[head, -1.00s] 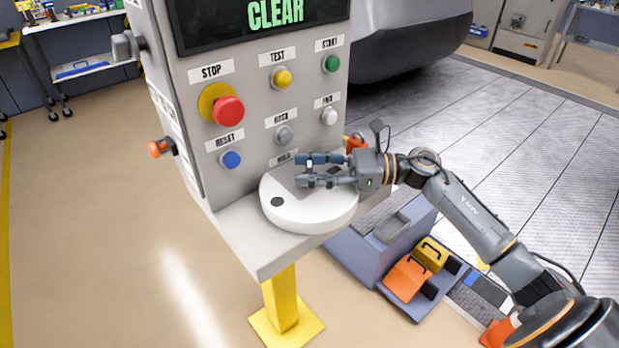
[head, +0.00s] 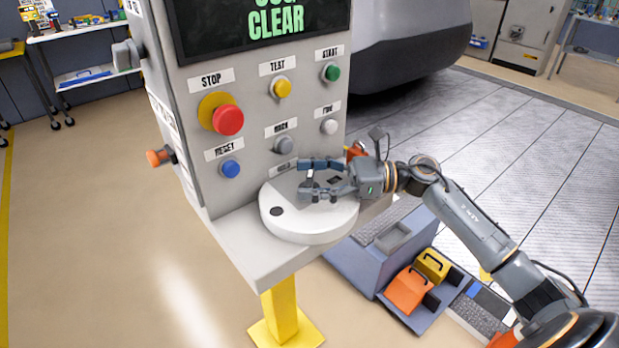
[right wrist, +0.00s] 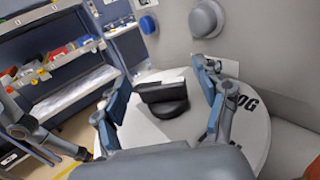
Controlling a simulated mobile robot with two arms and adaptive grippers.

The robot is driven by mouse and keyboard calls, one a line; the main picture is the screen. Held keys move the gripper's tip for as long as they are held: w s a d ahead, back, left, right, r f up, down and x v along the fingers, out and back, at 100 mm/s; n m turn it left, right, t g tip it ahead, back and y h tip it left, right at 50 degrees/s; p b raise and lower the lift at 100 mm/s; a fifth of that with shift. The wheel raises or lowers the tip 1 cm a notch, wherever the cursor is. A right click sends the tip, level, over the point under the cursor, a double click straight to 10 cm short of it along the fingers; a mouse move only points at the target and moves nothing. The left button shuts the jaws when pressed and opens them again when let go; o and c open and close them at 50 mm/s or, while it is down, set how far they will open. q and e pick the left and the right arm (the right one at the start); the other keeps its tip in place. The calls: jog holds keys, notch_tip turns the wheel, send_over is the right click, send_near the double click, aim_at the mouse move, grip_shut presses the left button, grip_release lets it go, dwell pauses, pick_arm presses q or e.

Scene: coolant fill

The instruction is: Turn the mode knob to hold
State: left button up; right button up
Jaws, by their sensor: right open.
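The mode knob is a dark knob with a raised bar grip (right wrist: 163,95), standing on a round white dial plate (right wrist: 143,135) in the right wrist view. Dark letters show on the plate to the right, partly covered by a finger. In the head view the white plate (head: 310,229) sits on the panel's ledge. My right gripper (head: 304,180) is over it, fingers pointing left. In the right wrist view my right gripper (right wrist: 160,76) is open, with one finger on each side of the knob and gaps visible. I cannot read the knob's setting. My left gripper is out of view.
The grey panel rises behind the plate, with a red stop button (head: 228,121), a blue reset button (head: 230,169) and a grey button (head: 284,146) close to my fingers. A screen (head: 262,22) reads CLEAR. Orange and yellow boxes (head: 408,290) stand low at the right.

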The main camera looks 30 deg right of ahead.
notch_tip(320, 180, up, 10)
dwell(0.5)
jog(key=shift+c, duration=0.4)
